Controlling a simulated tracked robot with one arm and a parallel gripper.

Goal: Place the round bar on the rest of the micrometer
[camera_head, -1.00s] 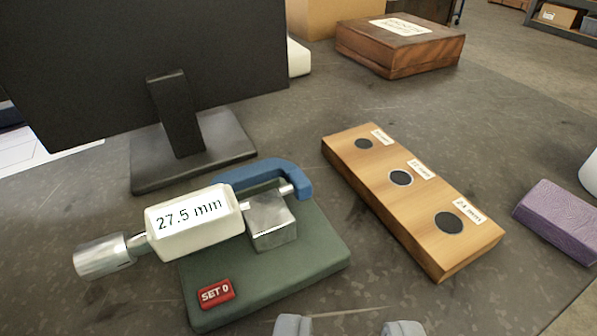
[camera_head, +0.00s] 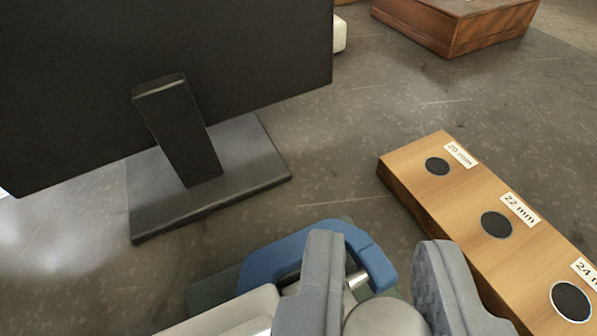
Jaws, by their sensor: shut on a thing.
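My gripper (camera_head: 384,290) has one finger on each side of the round bar (camera_head: 385,320), shut on it. Only the bar's grey round top end shows, at the bottom edge of the view. The micrometer's blue frame (camera_head: 300,250) is just beyond and left of the bar, and a short metal anvil (camera_head: 358,279) shows between the fingers. The micrometer's pale display housing (camera_head: 235,312) is partly cut off at the bottom. The rest is hidden behind the bar and fingers, so I cannot tell whether the bar touches it.
A wooden block (camera_head: 470,205) with dark round holes labelled 20 mm, 22 mm and 24 mm stands close to the right finger. A black monitor (camera_head: 170,75) on a stand (camera_head: 240,165) is at the left. A wooden box (camera_head: 455,25) lies at the back right.

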